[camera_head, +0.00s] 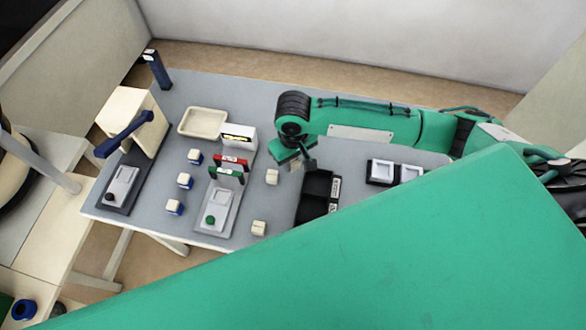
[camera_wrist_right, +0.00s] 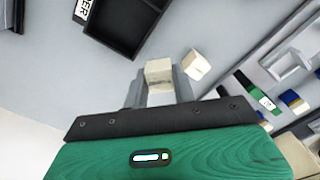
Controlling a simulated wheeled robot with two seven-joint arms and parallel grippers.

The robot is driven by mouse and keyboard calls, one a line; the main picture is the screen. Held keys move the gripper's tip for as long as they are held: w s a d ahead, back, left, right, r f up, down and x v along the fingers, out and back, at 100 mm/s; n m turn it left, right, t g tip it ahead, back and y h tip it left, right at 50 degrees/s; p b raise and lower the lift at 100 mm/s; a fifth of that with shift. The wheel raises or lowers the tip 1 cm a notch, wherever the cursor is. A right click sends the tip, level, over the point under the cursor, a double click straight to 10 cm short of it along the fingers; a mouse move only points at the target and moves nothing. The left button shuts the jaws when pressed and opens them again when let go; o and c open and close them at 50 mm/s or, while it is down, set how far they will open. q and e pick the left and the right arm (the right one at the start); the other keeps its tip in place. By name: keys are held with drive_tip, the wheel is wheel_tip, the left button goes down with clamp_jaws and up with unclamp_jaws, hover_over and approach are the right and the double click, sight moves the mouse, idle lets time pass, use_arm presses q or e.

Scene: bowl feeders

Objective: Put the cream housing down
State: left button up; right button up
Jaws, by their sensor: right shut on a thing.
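My right gripper (camera_head: 303,160) is over the grey table, left of the top end of the black two-part tray. In the right wrist view its two grey fingers (camera_wrist_right: 159,88) are shut on a cream housing (camera_wrist_right: 159,71), a small block. I cannot tell whether the housing touches the table. The held housing is not clearly seen in the head view. Another cream block (camera_wrist_right: 196,64) stands just beside it, apart. In the head view, loose cream blocks stand on the table, one near the gripper (camera_head: 272,177) and one nearer the front (camera_head: 258,228). My left gripper is not visible.
The black tray (camera_head: 316,184) carries a white label. A fixture (camera_head: 217,212) with red and green plates, several blue-and-cream blocks, a cream tray (camera_head: 203,122) and a press (camera_head: 132,122) stand left. My green link hides the front.

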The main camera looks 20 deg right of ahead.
sight(294, 177)
drive_tip(key=shift+f, duration=2.9)
drive_tip(key=o, duration=0.7)
drive_tip(key=shift+f, duration=0.1)
